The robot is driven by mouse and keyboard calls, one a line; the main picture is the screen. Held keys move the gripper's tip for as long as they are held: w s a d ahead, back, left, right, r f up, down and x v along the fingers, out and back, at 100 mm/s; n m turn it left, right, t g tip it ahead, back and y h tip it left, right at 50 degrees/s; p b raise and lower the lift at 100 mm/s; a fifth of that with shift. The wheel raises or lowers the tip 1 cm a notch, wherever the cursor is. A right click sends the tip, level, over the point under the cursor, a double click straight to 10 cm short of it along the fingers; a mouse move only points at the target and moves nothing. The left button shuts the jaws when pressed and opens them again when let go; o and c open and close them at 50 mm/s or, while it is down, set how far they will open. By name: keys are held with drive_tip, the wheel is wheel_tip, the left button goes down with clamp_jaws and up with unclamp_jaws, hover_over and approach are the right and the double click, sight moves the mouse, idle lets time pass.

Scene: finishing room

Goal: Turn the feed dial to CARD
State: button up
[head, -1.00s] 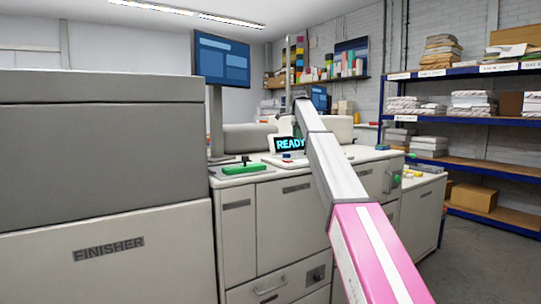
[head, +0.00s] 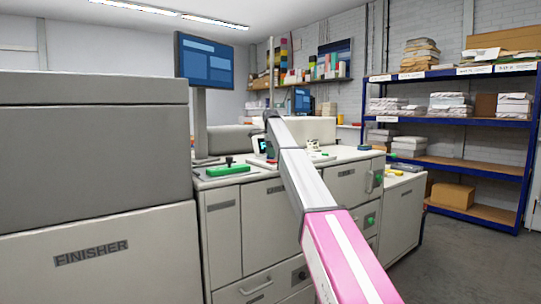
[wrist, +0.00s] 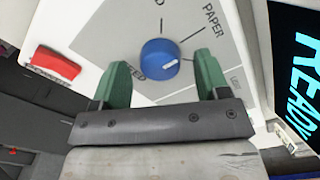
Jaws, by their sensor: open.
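The blue feed dial (wrist: 160,57) shows in the wrist view on a grey and white panel. Its short white mark lies on the lower right part of the knob, pointing right. The word PAPER (wrist: 211,20) stands to the upper right, with a line from the dial towards it. Another label ending in D (wrist: 160,3) is cut off at the top edge. My gripper (wrist: 161,64) is open, with one green finger left and one right of the dial, apart from it in the picture. Finger depth relative to the knob is unclear. In the head view my arm hides the dial.
A red labelled button (wrist: 54,64) lies left of the dial, and a dark READY screen (wrist: 297,70) stands at the right.

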drive_tip(key=shift+f, duration=0.45)
drive_tip(key=c, duration=0.9)
drive_tip(key=shift+c, duration=0.2)
drive_tip(key=shift+n, duration=0.3)
drive_tip(key=n, duration=0.4)
drive_tip(key=shift+n, duration=0.3)
drive_tip(key=n, duration=0.4)
drive_tip(key=shift+n, duration=0.3)
